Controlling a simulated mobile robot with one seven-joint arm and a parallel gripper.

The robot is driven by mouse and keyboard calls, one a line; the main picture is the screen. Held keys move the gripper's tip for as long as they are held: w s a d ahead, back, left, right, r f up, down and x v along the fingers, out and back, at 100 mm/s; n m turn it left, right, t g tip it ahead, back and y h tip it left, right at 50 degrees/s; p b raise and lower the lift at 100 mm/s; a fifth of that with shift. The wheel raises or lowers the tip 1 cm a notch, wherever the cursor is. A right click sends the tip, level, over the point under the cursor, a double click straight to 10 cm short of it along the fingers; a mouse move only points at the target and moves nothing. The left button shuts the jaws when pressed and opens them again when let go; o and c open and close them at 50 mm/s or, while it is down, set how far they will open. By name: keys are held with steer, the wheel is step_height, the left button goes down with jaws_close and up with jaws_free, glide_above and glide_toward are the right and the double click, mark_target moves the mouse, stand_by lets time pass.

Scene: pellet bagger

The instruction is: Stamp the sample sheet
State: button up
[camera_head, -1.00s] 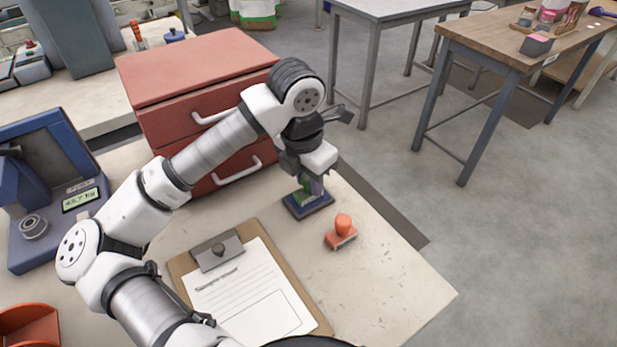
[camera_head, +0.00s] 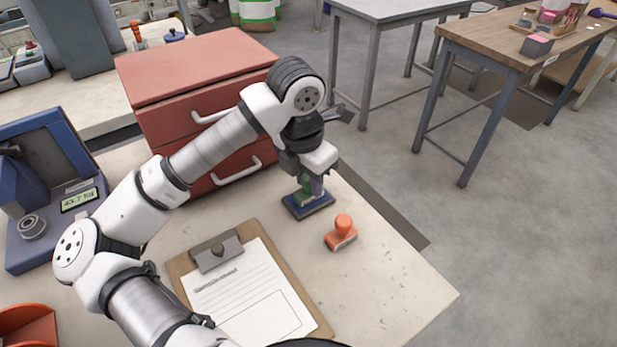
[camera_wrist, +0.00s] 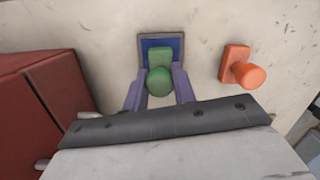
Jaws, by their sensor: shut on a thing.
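The sample sheet (camera_head: 248,299) lies on a brown clipboard (camera_head: 185,267) at the front of the table, with printed lines and an empty box low on it. My gripper (camera_wrist: 159,92) is shut on a green stamp (camera_wrist: 158,76), its purple fingers on either side of the round handle. The green stamp is over the blue ink pad (camera_wrist: 176,46), which also shows in the head view (camera_head: 318,209). Whether the stamp's face touches the pad is hidden.
A red drawer cabinet (camera_head: 195,75) with white handles stands behind the clipboard. A blue scale (camera_head: 50,190) is at the left and an orange bin (camera_head: 28,325) at the lower left. The table's right front corner is clear.

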steer(key=shift+s, duration=0.1)
stand_by(0.3)
steer(key=shift+r+p, duration=1.45)
steer(key=shift+r, duration=2.05)
steer(key=shift+d, duration=0.1)
